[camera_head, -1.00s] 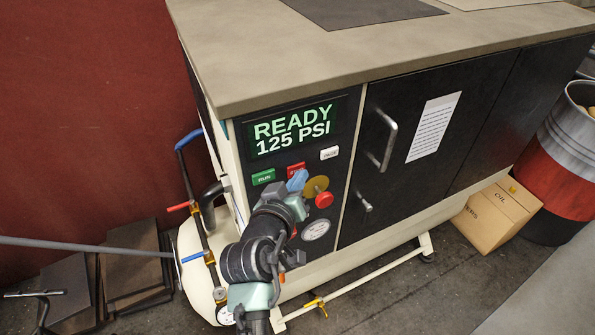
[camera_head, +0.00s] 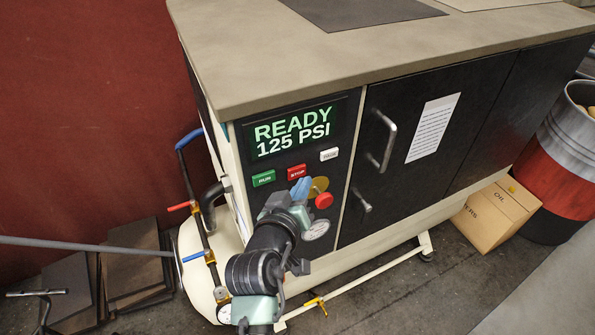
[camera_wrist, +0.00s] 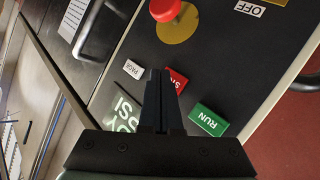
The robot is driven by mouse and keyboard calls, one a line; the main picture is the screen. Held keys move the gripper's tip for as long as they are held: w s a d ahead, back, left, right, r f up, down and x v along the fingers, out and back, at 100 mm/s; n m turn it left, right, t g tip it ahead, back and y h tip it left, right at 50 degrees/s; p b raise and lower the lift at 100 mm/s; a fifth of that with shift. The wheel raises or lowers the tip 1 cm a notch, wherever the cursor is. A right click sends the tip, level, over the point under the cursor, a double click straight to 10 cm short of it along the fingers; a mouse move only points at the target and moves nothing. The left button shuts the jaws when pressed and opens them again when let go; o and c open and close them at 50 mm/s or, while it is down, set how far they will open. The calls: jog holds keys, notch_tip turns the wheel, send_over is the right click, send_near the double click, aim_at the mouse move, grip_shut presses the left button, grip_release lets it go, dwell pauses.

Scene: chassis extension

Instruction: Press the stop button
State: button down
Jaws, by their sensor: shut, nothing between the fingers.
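The red STOP button (camera_head: 297,172) is on the black control panel, between the green RUN button (camera_head: 264,178) and a small white button (camera_head: 329,154). The display above reads READY 125 PSI. My gripper (camera_head: 300,186) is shut and empty, with blue fingers just below the STOP button in the head view. In the wrist view the shut fingers (camera_wrist: 157,76) partly cover the STOP button (camera_wrist: 178,80), and RUN (camera_wrist: 208,119) lies to their right. I cannot tell whether the fingertips touch the panel.
A cabinet handle (camera_head: 383,140) sticks out to the right. Blue and red valve handles (camera_head: 180,206) stand at the left.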

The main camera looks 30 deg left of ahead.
jog(key=s+d+p, duration=0.1)
jog(key=d, duration=0.1)
jog(key=s+d+p, duration=0.1)
jog(key=s+d, duration=0.1)
dwell(0.3)
dwell(0.6)
jog(key=w+d+r+m+t+b, duration=0.1)
jog(key=d+r+m+t, duration=0.2)
jog(key=r, duration=1.1)
jog(key=w+d+r+m+t+b, duration=0.15)
jog(key=d+r+t, duration=0.35)
jog(key=r, duration=0.9)
jog(key=s+d+r+m+t+h+b, duration=0.1)
jog(key=s+d+r+t, duration=0.1)
jog(key=s+r, duration=0.4)
jog(key=s+d+r+m+t+h, duration=0.1)
jog(key=s+d+r+t, duration=0.2)
jog(key=r, duration=1.1)
jog(key=s+d, duration=0.2)
jog(key=s, duration=0.2)
jog(key=shift+m+b, duration=0.35)
jog(key=shift+b, duration=0.05)
jog(key=shift+f, duration=0.1)
